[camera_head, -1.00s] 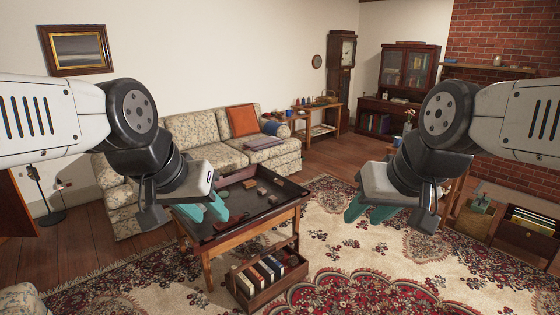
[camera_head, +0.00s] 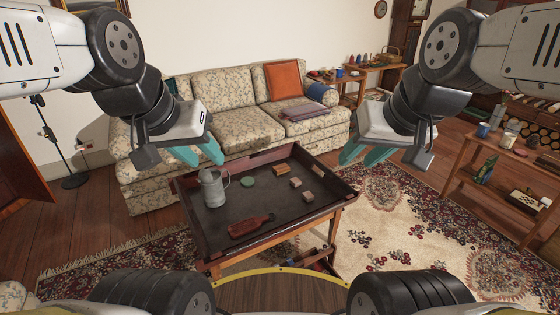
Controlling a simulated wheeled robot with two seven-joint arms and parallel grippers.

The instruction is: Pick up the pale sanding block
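Several small blocks lie on the dark tray-topped table (camera_head: 222,232). A brown block (camera_head: 282,169) is at the back, a tan block (camera_head: 296,182) in the middle and another small tan block (camera_head: 308,196) nearer the front right. I cannot tell for sure which one is the pale sanding block. My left gripper (camera_head: 208,162) is empty, with its teal fingers apart, in front of the sofa and above the table's back left. My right gripper (camera_head: 356,160) is empty, fingers apart, to the right of the table's back right corner. Neither touches a block.
On the table are a grey metal jug (camera_head: 213,188), a green round thing (camera_head: 248,182) and a reddish-brown bottle-shaped thing (camera_head: 250,226). The table has a raised rim. A floral sofa (camera_head: 240,127) stands behind it. A wooden shelf table (camera_head: 500,160) stands at the right; patterned rug lies between.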

